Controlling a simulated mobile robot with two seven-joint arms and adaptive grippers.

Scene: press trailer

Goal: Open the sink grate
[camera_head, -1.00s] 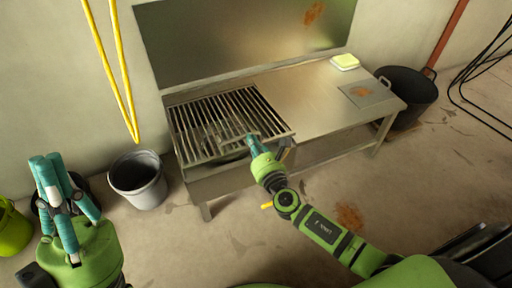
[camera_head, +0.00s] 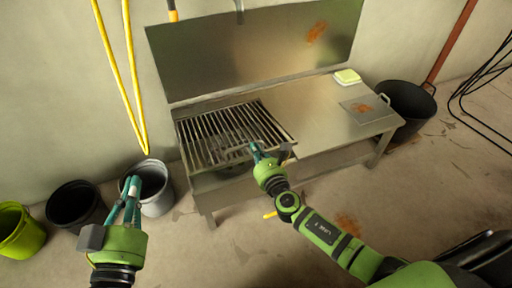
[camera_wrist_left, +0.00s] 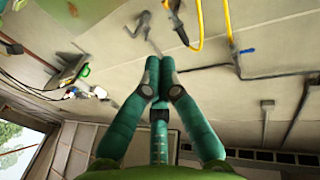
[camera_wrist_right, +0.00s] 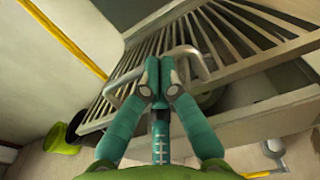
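The sink grate (camera_head: 215,122), a rack of metal bars, sits over the left part of the steel sink bench (camera_head: 300,105). Its near edge is tilted up, and a gap with the basin below shows in the right wrist view. The grate has a bent metal handle (camera_wrist_right: 185,52). My right gripper (camera_head: 256,150) is at the near edge, with its fingers closed at the handle; the fingers hide the exact contact. My left gripper (camera_head: 131,182) is left of the bench, pointing up. Its fingertips meet with nothing between them in the left wrist view (camera_wrist_left: 158,62).
A grey bucket (camera_head: 158,195), a black bucket (camera_head: 75,212) and a green bucket (camera_head: 20,235) stand at the left near my left gripper. A black tub (camera_head: 412,108) is right of the bench. A yellow hose (camera_head: 110,65) hangs on the wall.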

